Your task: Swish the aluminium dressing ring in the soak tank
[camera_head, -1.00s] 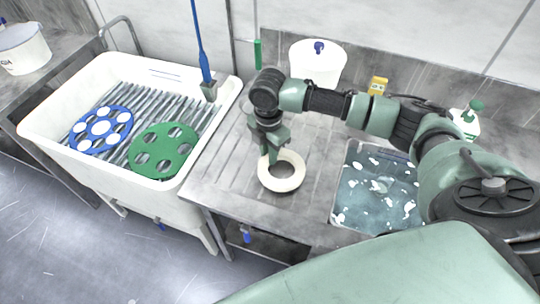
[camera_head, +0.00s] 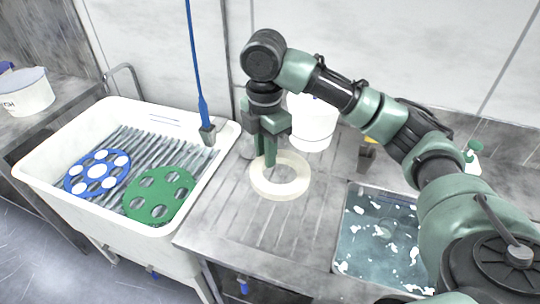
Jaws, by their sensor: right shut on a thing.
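The dressing ring (camera_head: 293,188), a pale cream ring, is in the middle of the head view, above the grey ribbed drainboard. My right gripper (camera_head: 270,162) points down and is shut on the ring's far left rim. The ring looks lifted off the board; the exact height is hard to tell. The soak tank (camera_head: 342,232) is a sunken square basin to the right, holding bluish water with white foam patches. My left gripper is not in view.
A white tub (camera_head: 20,172) on the left holds a blue disc (camera_head: 97,171) and a green disc (camera_head: 160,195) with holes. A white bucket (camera_head: 312,125) stands behind the ring. A green-capped bottle (camera_head: 472,160) stands behind the tank.

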